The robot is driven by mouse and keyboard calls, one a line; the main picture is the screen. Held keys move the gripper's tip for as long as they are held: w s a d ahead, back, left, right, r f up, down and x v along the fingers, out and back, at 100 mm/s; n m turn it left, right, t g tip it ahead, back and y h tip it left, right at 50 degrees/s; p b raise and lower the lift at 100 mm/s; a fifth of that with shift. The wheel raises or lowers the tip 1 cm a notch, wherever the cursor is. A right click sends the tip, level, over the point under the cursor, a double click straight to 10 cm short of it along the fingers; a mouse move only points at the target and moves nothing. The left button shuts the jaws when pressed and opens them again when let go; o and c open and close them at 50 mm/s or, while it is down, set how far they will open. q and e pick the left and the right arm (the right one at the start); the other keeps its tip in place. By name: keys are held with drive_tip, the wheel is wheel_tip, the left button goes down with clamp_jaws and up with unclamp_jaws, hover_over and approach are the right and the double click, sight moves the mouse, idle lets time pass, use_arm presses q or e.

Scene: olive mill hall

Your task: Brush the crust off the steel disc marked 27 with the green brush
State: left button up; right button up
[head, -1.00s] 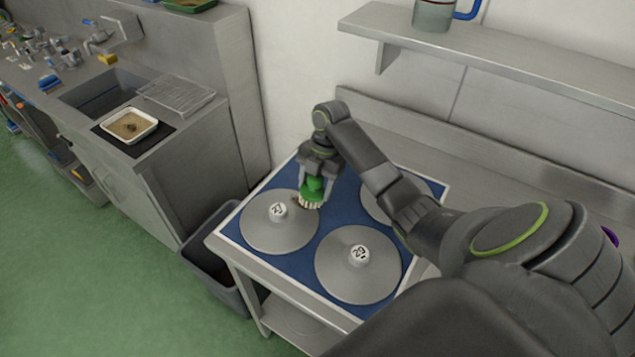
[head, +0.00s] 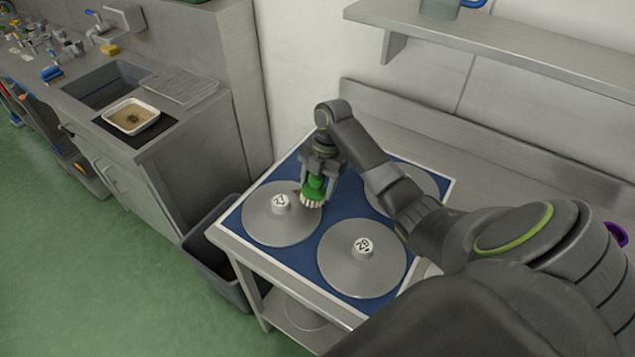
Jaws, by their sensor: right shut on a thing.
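The steel disc marked 27 (head: 270,227) lies on the blue mat (head: 290,258) at the left of the table. My right gripper (head: 314,182) is shut on the green brush (head: 314,188). The brush points bristles down at the disc's upper right edge, and its pale bristles look to be on or just over the rim. A small brown trace shows beside the brush; most of any crust there is hidden by the brush. My left gripper is not in view.
A second marked disc (head: 361,270) lies to the right on the mat, and a third disc (head: 428,187) is partly behind my arm. A grey bin (head: 222,277) stands left of the table. A shelf (head: 500,48) hangs above, and a sink counter with a white tray (head: 131,117) is at left.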

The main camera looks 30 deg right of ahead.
drive_tip(key=shift+b+x, duration=0.45)
drive_tip(key=shift+x, duration=0.4)
